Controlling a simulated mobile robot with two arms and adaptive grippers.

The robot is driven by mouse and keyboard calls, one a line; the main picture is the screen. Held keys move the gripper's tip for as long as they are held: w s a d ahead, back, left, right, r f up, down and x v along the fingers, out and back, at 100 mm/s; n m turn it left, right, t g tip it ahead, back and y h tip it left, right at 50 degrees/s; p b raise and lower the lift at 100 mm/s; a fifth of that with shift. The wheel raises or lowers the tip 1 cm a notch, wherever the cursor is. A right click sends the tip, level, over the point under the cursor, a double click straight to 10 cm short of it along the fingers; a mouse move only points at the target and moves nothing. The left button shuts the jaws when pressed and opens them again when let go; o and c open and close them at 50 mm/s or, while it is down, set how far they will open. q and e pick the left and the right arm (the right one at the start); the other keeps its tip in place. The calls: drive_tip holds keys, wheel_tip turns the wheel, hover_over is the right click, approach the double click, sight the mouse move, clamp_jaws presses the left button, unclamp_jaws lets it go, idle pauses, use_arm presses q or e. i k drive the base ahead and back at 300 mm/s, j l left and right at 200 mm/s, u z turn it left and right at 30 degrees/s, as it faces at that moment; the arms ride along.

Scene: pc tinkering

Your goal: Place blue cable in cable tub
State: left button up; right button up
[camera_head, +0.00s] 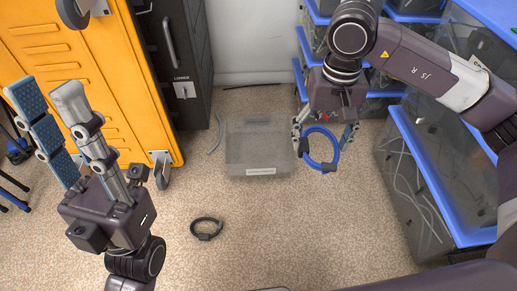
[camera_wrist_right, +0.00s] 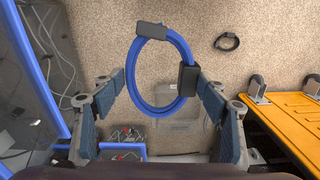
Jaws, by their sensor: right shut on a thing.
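The blue cable (camera_head: 334,160) is a coiled ring with dark connector blocks. My right gripper (camera_head: 323,139) is shut on it, its fingers on either side of the ring. In the right wrist view the blue cable (camera_wrist_right: 134,85) hangs between the pads of the right gripper (camera_wrist_right: 160,103). A clear grey tub with a white label (camera_head: 258,150), apparently the cable tub, stands on the floor just left of the right gripper. It is partly hidden behind the cable in the wrist view. My left gripper (camera_head: 45,92) is open and empty at the left, apart from the tub.
A black cable coil (camera_head: 207,229) lies on the floor in front of the tub. A yellow cabinet (camera_head: 70,60) and a black locker (camera_head: 178,60) stand at the left. Blue-lidded clear bins (camera_head: 415,190) line the right.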

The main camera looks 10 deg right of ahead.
sight(244, 142)
drive_tip(key=l+u, duration=0.1)
drive_tip(key=u, duration=0.3)
drive_tip(key=i+l+u, duration=0.1)
drive_tip(key=u, duration=0.3)
drive_tip(key=l+u, duration=0.1)
drive_tip(key=u, duration=0.3)
drive_tip(key=i+l+u, duration=0.15)
drive_tip(key=l+u, duration=0.2)
drive_tip(key=l, duration=0.65)
drive_tip(key=l+u, duration=0.3)
drive_tip(key=l, duration=1.1)
